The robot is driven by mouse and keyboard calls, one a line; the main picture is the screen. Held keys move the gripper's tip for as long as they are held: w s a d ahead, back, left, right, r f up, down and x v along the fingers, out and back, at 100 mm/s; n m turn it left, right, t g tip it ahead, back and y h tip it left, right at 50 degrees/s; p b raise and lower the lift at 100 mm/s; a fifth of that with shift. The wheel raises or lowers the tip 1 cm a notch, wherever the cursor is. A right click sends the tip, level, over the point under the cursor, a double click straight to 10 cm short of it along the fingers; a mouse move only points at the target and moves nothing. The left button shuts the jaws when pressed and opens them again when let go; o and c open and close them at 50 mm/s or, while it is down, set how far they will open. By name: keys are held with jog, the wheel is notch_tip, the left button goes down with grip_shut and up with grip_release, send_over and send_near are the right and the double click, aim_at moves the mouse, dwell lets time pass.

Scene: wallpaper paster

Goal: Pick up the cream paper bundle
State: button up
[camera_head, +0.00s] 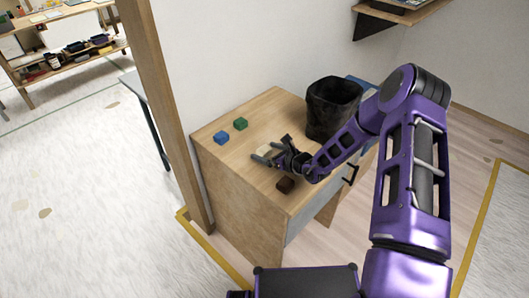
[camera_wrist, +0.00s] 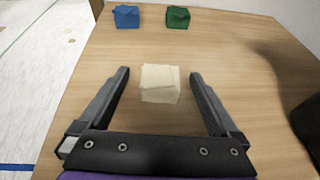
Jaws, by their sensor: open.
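The cream paper bundle (camera_wrist: 160,84) sits on the wooden desk top (camera_wrist: 215,45), a small pale block with a wrapped look. In the head view the bundle (camera_head: 265,151) is partly hidden by my gripper (camera_head: 270,152). In the wrist view my gripper (camera_wrist: 160,82) is open, one finger on each side of the bundle, with a visible gap at both sides. The bundle lies between the fingers, nearer their tips than the palm. Whether the fingers touch the desk I cannot tell.
A blue bundle (camera_head: 221,138) and a green bundle (camera_head: 240,124) lie farther along the desk. A dark brown bundle (camera_head: 285,185) lies near the front edge. A black bin-like bag (camera_head: 333,107) stands at the back right. A wooden post (camera_head: 166,110) rises beside the desk's left end.

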jog(key=shift+w+a+f, duration=0.1)
jog(key=shift+w, duration=0.05)
jog(key=c, duration=1.4)
